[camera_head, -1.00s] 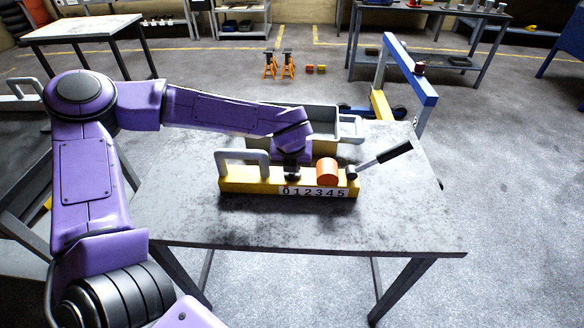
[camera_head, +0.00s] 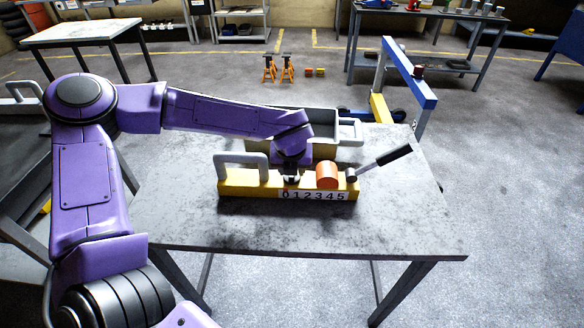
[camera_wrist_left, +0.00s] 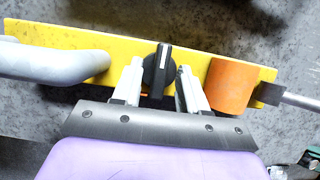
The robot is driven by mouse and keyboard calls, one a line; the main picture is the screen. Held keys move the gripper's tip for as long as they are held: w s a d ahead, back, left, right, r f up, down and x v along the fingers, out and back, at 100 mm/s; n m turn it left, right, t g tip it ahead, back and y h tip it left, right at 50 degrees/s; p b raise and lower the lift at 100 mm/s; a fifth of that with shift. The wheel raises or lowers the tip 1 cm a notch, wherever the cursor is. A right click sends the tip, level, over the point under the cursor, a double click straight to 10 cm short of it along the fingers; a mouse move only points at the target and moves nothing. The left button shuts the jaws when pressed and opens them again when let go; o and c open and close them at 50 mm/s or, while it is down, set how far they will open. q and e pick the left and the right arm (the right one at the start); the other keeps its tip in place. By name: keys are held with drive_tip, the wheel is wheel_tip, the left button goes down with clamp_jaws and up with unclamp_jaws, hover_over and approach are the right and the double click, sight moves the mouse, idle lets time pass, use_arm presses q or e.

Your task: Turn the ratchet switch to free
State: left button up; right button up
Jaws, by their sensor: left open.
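The ratchet switch is a black knob (camera_wrist_left: 158,68) with a white line, on top of the yellow jack body (camera_wrist_left: 62,37) in the left wrist view. The jack body (camera_head: 235,183) lies on the grey table in the head view, with digits on a white label. My left gripper (camera_wrist_left: 155,88) is open, with one finger on each side of the knob; I cannot tell whether they touch it. In the head view my left gripper (camera_head: 291,176) points down at the jack, and the knob is mostly hidden behind it. My right gripper is not in view.
An orange cylinder (camera_head: 327,175) stands just right of the knob, and a black-handled lever (camera_head: 384,159) slants up beyond it. A grey handle (camera_head: 240,158) rises at the jack's left. A grey tray (camera_head: 350,133) sits behind. The table's front (camera_head: 300,230) is clear.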

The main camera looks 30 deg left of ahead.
use_arm(q)
drive_tip(key=v, duration=1)
drive_tip(key=shift+r+b, duration=0.2)
drive_tip(key=shift+b, duration=0.15)
